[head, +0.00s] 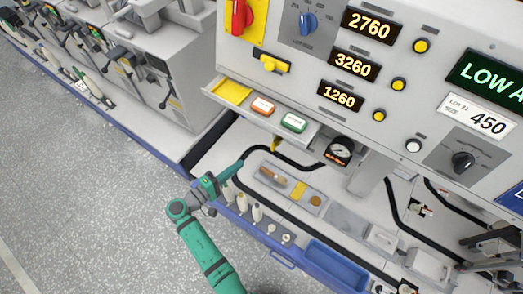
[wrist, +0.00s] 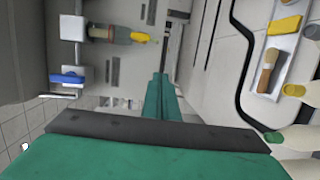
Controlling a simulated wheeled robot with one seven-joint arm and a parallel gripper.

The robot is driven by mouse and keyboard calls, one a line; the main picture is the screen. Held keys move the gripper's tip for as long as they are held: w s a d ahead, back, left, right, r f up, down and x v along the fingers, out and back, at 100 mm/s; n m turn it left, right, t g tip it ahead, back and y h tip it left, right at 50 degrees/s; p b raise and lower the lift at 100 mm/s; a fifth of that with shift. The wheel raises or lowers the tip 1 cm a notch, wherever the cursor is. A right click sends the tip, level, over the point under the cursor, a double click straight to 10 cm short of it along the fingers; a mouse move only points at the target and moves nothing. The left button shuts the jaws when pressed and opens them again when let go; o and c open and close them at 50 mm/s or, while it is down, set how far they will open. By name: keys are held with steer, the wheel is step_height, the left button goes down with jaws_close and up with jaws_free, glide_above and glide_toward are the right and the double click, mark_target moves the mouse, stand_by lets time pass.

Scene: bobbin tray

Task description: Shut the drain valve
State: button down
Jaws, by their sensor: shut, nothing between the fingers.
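A small yellow lever (head: 275,145) stands at the black hose under the front ledge in the head view. It looks like the drain valve's handle, but is too small to tell whether it is open or shut. My gripper (head: 240,164) is left of it and a little lower in the picture, apart from it, over the left part of the machine's bed. In the wrist view, my green fingers (wrist: 160,78) are closed together with nothing between them.
A tray with a wooden brush (head: 272,177) lies right of my gripper; the brush also shows in the wrist view (wrist: 267,71). Several white bobbins (head: 257,213) stand along the front edge. A gauge (head: 340,150) and a blue bin (head: 335,266) are further right. Grey floor is open at left.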

mark_target(273, 147)
steer(key=w+d+r+h, duration=0.1)
steer(key=w+d+r, duration=0.2)
steer(key=w+d, duration=0.3)
steer(key=d, duration=0.3)
steer(key=shift+m, duration=0.3)
